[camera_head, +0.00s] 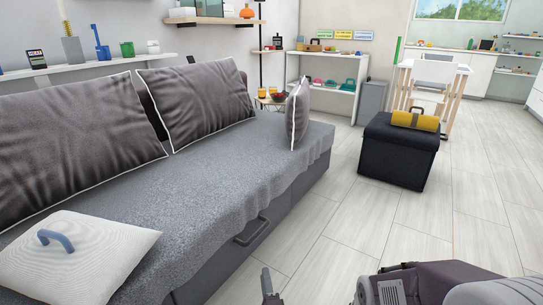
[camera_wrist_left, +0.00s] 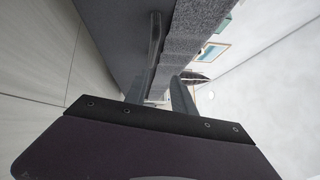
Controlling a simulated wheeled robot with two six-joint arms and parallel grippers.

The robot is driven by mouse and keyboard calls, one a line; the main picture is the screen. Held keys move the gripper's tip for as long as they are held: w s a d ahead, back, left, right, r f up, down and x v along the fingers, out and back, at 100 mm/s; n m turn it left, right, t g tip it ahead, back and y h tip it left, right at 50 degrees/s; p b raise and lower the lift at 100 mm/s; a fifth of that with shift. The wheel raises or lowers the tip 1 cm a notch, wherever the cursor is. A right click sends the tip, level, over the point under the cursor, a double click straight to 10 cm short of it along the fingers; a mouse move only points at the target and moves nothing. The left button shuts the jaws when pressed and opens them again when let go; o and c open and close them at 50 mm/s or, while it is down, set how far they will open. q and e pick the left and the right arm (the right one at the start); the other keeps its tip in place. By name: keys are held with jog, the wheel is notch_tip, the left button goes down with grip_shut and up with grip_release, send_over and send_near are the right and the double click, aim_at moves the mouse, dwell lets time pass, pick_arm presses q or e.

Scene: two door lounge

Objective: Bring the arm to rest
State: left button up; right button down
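My left gripper (camera_head: 268,288) shows at the bottom edge of the head view, over the floor in front of the sofa. Only its dark finger ends show there. In the left wrist view, its two fingers (camera_wrist_left: 161,92) stand apart with nothing between them. A bar handle (camera_wrist_left: 154,40) on the sofa front lies beyond them; whether a finger touches it is not clear, but they look apart. A dark purple-grey part of my own arm fills the bottom right of the head view. My right gripper's fingers cannot be made out.
The grey sofa (camera_head: 215,165) fills the left, with a white cushion (camera_head: 75,262) carrying a blue handle-like object (camera_head: 56,240). The sofa front has a handle (camera_head: 252,232). A black ottoman (camera_head: 397,155) bears a yellow case (camera_head: 415,120). Pale floor (camera_head: 350,225) between is clear.

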pick_arm(q)
jog(key=w+a+r+n+y+p, duration=0.2)
jog(key=w+a+r+n+y, duration=0.15)
jog(key=r, duration=0.55)
jog(key=w+a+r+n+g+y+p, duration=0.15)
jog(key=a+r, duration=0.25)
jog(key=r, duration=0.5)
jog(key=w+a+r+n+y+p, duration=0.2)
jog(key=w+a+r+n+y, duration=0.15)
jog(key=r, duration=0.55)
jog(key=s+a+r+n+g+y+p, duration=0.25)
jog(key=s+a+r+g, duration=0.2)
jog(key=a+r, duration=0.35)
jog(key=s+a+r+n+g+y+p, duration=0.1)
jog(key=s+a+r+n+g+p, duration=0.35)
jog(key=a, duration=0.45)
jog(key=s+a+n+g+h+p, duration=0.35)
jog(key=s+g+h, duration=0.4)
jog(key=s, duration=1.15)
jog(key=s+d+f+h, duration=0.4)
jog(key=s+d, duration=0.1)
jog(key=d, duration=0.3)
jog(key=s+d+f+h, duration=0.4)
jog(key=s+d, duration=0.1)
jog(key=d, duration=0.3)
notch_tip(320, 180, up, 38)
jog(key=w+m+p, duration=0.1)
jog(key=w+p, duration=0.1)
jog(key=p, duration=3.5)
jog(key=shift+p, duration=0.3)
